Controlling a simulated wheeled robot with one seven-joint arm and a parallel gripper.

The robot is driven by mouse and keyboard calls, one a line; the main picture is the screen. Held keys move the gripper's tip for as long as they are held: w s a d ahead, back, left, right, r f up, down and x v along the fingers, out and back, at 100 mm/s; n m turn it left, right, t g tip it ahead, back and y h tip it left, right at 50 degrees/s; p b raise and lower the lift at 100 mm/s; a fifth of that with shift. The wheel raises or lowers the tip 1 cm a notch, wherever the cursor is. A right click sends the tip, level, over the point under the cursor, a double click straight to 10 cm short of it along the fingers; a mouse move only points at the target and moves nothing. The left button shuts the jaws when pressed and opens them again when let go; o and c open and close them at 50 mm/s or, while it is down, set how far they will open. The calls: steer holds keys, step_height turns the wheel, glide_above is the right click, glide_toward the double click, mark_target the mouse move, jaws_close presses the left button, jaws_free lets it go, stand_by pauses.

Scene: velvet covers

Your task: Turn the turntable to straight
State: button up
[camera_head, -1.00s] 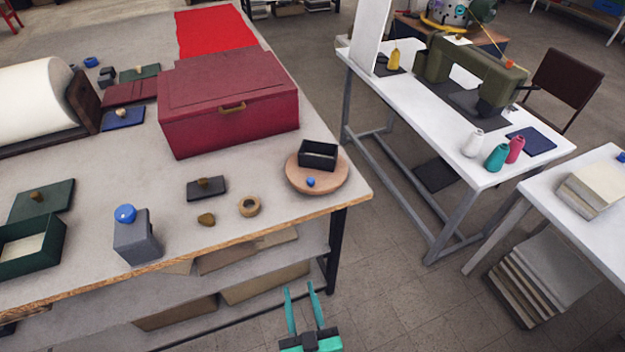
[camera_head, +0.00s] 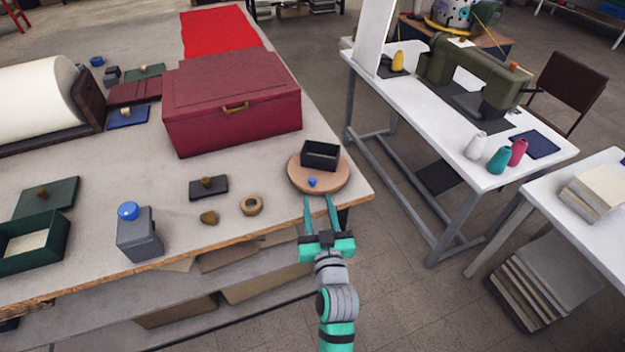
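The turntable (camera_head: 334,184) is a round tan wooden disc near the right front corner of the big worktable. A black open box (camera_head: 321,155) sits on it toward the back, turned slightly. A small blue knob (camera_head: 312,182) stands on the disc in front of the box. My gripper (camera_head: 320,200) is at the table's front edge, just in front of the turntable. Its two teal fingers are spread apart and point toward the disc, with nothing between them. I cannot tell whether the fingertips touch the disc.
On the worktable (camera_head: 110,190), a tan ring (camera_head: 251,204), a small brown piece (camera_head: 209,218) and a dark lid with a knob (camera_head: 208,187) lie left of the turntable. A large red box (camera_head: 232,105) stands behind.

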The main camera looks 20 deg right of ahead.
mark_target(314, 182)
steer(key=w, duration=0.8)
steer(key=shift+d, duration=0.4)
steer(key=shift+w+d, duration=0.1)
steer(key=shift+w, duration=0.2)
steer(key=shift+w+d, duration=0.2)
steer(key=shift+d, duration=0.35)
steer(key=shift+a, duration=0.1)
